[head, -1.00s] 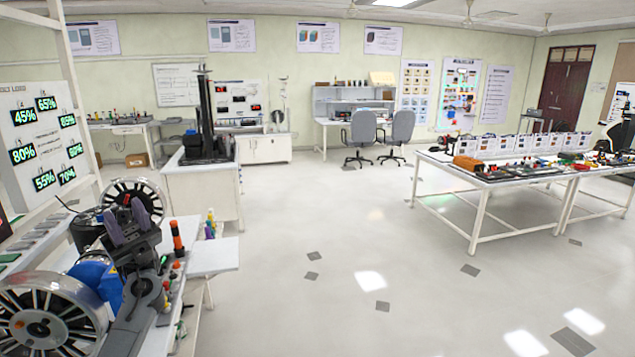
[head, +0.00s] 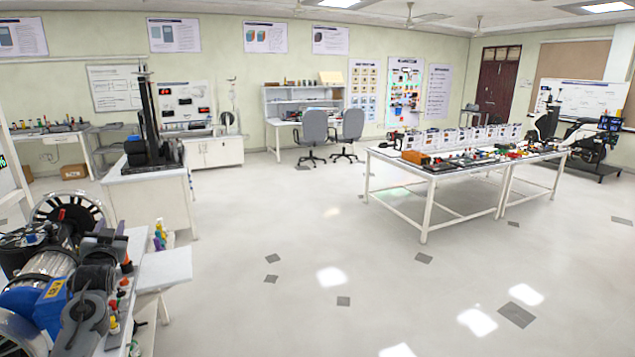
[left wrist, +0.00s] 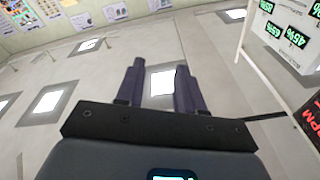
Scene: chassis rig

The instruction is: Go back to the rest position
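My left gripper shows at the lower left of the head view (head: 106,246), in front of the cluttered bench at that side. In the left wrist view its two dark purple fingers (left wrist: 158,78) stand apart. Only floor and a bright reflection show between them, so it is open and empty. My right gripper is in neither view.
A side bench with a spoked wheel (head: 72,212) and a blue motor (head: 38,303) is close around my left arm. A long white table (head: 397,200) with equipment stands right of centre. Two grey chairs (head: 314,128) stand farther back. The middle floor is clear.

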